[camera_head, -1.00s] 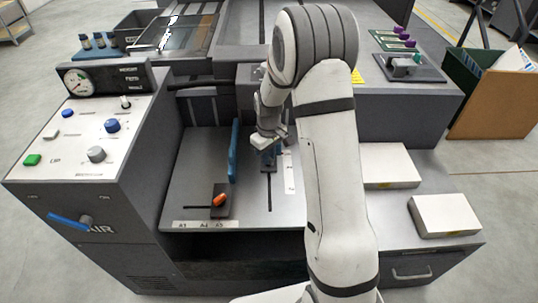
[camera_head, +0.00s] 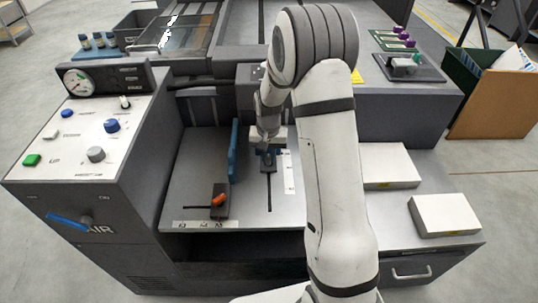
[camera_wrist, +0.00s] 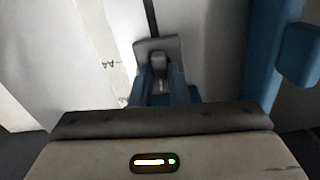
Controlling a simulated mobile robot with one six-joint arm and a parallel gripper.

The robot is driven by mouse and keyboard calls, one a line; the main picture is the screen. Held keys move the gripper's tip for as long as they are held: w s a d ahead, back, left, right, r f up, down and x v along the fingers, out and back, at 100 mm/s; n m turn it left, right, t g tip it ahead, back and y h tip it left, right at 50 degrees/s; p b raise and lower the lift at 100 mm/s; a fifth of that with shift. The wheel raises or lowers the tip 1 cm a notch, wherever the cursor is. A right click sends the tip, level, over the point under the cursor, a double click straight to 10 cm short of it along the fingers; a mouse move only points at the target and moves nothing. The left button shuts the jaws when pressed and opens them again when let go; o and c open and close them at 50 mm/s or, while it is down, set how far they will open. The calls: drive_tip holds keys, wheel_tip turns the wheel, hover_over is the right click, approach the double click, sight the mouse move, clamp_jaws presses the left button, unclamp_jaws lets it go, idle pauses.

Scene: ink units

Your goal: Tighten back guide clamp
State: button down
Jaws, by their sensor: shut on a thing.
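The back guide (camera_head: 268,151) is a small blue piece on the grey feed tray (camera_head: 252,205), at the rear end of a dark slot. Its clamp (camera_head: 268,162) is a dark block on that slot. In the wrist view the blue back guide (camera_wrist: 187,95) and the grey clamp block (camera_wrist: 158,50) show just beyond my gripper's body. My gripper (camera_head: 267,140) points down at the back guide and is shut on its clamp. The gripped part and the fingertips are hidden in the wrist view.
A tall blue side guide (camera_head: 234,152) stands close on the left. An orange-handled clamp (camera_head: 219,200) sits at the tray's front left. A control panel (camera_head: 90,130) rises further left. White paper stacks (camera_head: 440,214) lie at right. The tray's front right is bare.

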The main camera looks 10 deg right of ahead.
sight(268, 158)
drive_tip(key=m, duration=0.4)
drive_tip(key=shift+m, duration=1.8)
drive_tip(key=c, duration=1.4)
unclamp_jaws()
drive_tip(key=shift+r+p, duration=0.45)
drive_tip(key=shift+r, duration=3.45)
